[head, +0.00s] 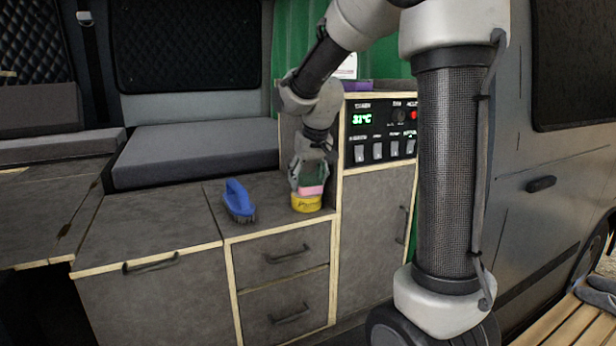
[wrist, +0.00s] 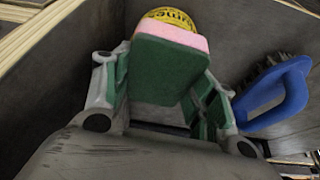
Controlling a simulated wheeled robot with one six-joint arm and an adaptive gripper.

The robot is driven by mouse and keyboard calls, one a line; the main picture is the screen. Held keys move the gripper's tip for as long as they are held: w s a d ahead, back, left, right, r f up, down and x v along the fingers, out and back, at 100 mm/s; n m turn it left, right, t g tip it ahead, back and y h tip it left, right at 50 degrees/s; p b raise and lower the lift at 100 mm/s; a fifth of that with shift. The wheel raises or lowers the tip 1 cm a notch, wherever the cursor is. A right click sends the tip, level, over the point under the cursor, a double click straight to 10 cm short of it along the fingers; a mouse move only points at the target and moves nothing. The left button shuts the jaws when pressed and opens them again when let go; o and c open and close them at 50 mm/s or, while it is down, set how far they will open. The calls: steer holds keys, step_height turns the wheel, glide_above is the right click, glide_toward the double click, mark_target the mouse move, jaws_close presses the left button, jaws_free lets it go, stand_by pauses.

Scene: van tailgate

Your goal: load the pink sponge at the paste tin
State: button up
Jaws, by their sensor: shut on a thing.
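The pink sponge (head: 311,190) has a green scouring side and is held in my gripper (head: 310,180), which points down over the counter. In the wrist view the sponge (wrist: 172,38) shows its pink edge and green face between the gripper's fingers (wrist: 160,95). The yellow paste tin (head: 306,203) stands on the counter directly below the sponge. In the wrist view the tin (wrist: 168,15) shows just beyond the pink edge, partly hidden by it. The sponge's pink side is at or just above the tin's top; I cannot tell whether they touch.
A blue-handled brush (head: 239,201) lies on the counter to the left of the tin; it also shows at right in the wrist view (wrist: 275,92). A control panel (head: 381,131) with switches stands right of the tin. The counter's front left (head: 150,225) is clear.

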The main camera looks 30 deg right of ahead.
mark_target(307, 179)
steer(key=shift+f, duration=0.55)
stand_by(1.0)
steer(key=shift+r, duration=3.6)
steer(key=shift+s, duration=0.1)
